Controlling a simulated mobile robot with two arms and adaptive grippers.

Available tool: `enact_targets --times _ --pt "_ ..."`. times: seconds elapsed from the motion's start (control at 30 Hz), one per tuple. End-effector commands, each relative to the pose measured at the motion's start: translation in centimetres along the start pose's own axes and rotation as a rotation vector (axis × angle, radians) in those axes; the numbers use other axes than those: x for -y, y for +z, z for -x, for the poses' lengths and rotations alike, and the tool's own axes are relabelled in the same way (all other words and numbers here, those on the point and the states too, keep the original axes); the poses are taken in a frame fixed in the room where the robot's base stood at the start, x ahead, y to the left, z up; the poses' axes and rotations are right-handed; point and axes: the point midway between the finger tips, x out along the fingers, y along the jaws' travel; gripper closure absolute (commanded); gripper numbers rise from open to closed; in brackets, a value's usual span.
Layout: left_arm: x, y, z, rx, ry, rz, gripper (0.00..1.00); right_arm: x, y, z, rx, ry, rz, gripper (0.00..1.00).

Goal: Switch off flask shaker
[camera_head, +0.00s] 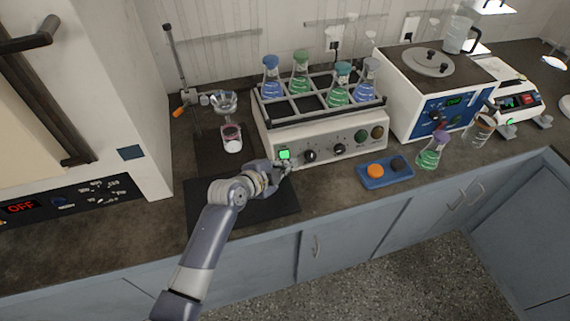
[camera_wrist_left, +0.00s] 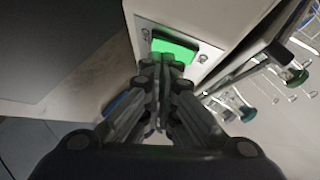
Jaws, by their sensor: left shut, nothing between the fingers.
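The flask shaker (camera_head: 330,150) is a cream box on the counter with a rack of several stoppered flasks on top. Its front panel has a lit green switch (camera_head: 284,154) at the left end, then dark knobs (camera_head: 310,155) and round buttons to the right. My left gripper (camera_head: 287,168) is shut and empty, its fingertips at the panel just below the green switch. In the left wrist view the green switch (camera_wrist_left: 174,49) glows just beyond the shut fingertips (camera_wrist_left: 160,62); I cannot tell whether they touch it. My right gripper is not in view.
A black mat (camera_head: 240,205) lies under my left arm. A blue tray (camera_head: 385,173) with an orange and a dark item sits right of the shaker's front. A ring stand (camera_head: 183,75) stands left, and a water bath (camera_head: 425,90) right. Loose flasks stand near the right edge.

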Motion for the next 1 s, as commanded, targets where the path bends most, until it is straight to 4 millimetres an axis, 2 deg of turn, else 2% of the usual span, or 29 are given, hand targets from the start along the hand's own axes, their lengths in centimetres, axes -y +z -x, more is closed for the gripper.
enact_targets --times 0.2,0.27,1.0 --pt "-0.9 1.0 -0.8 0.003 -0.053 -0.059 1.00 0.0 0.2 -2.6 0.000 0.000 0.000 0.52" --pt "-0.2 0.6 -0.5 0.003 -0.055 -0.055 1.00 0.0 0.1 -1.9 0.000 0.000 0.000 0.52" --pt "1.0 -0.2 0.3 0.003 -0.054 -0.055 1.00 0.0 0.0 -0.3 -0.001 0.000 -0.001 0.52"
